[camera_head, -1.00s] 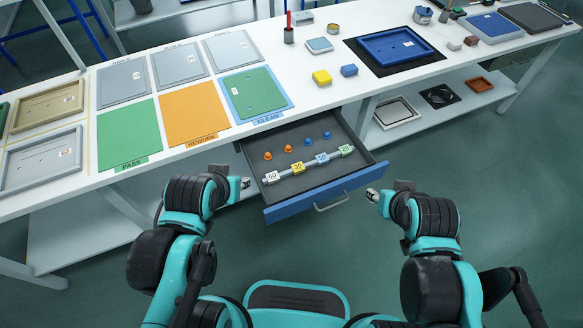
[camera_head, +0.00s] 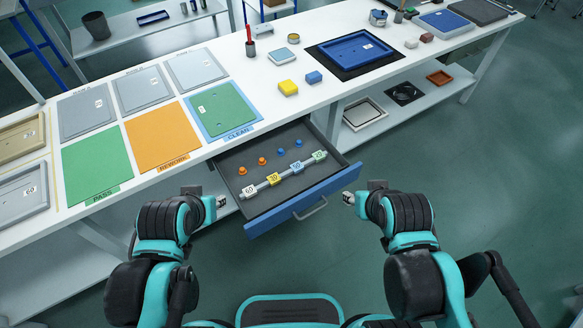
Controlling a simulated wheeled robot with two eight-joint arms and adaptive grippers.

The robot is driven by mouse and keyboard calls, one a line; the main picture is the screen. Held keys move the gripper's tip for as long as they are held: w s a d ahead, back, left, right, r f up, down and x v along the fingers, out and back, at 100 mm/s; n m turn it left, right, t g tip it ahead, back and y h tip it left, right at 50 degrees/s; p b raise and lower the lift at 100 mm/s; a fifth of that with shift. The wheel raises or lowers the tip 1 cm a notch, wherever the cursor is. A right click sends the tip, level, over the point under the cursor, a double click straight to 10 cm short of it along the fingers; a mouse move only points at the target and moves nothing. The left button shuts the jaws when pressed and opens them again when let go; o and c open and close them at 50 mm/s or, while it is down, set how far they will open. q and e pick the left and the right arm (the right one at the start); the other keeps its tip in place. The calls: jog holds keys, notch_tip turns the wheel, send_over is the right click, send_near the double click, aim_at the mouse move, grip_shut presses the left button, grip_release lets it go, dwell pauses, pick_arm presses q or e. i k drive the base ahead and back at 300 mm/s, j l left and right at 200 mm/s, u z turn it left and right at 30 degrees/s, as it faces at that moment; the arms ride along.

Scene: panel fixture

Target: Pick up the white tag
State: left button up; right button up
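The white tag (camera_head: 250,191) is at the left end of a grey rod in the open drawer (camera_head: 232,168). A yellow tag (camera_head: 274,179), a blue tag (camera_head: 297,167) and a green tag (camera_head: 319,156) are on the same rod to its right. My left gripper (camera_head: 219,201) is just left of the drawer's near left corner, apart from the white tag. My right gripper (camera_head: 349,198) is right of the drawer front, further from the tag. Both seem empty, and their fingers are too small to read as open or shut.
The drawer's blue front (camera_head: 303,202) and handle (camera_head: 311,210) stick out between my grippers. Orange pegs (camera_head: 243,171) and blue pegs (camera_head: 298,143) stand in the drawer behind the rod. The white worktop (camera_head: 252,90) with panels lies above; clear floor (camera_head: 440,190) is at right.

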aim_at(250, 191)
jog(key=i+l, duration=0.15)
jog(key=l, duration=0.2)
jog(key=i+l, duration=0.15)
jog(key=l, duration=0.2)
jog(key=i+l, duration=0.2)
jog(key=l, duration=0.15)
jog(key=i+l, duration=0.15)
jog(key=l, duration=0.25)
jog(key=i+l, duration=0.15)
jog(key=l, duration=0.2)
jog(key=i+l, duration=0.15)
jog(key=l, duration=0.2)
jog(key=u, duration=1.75)
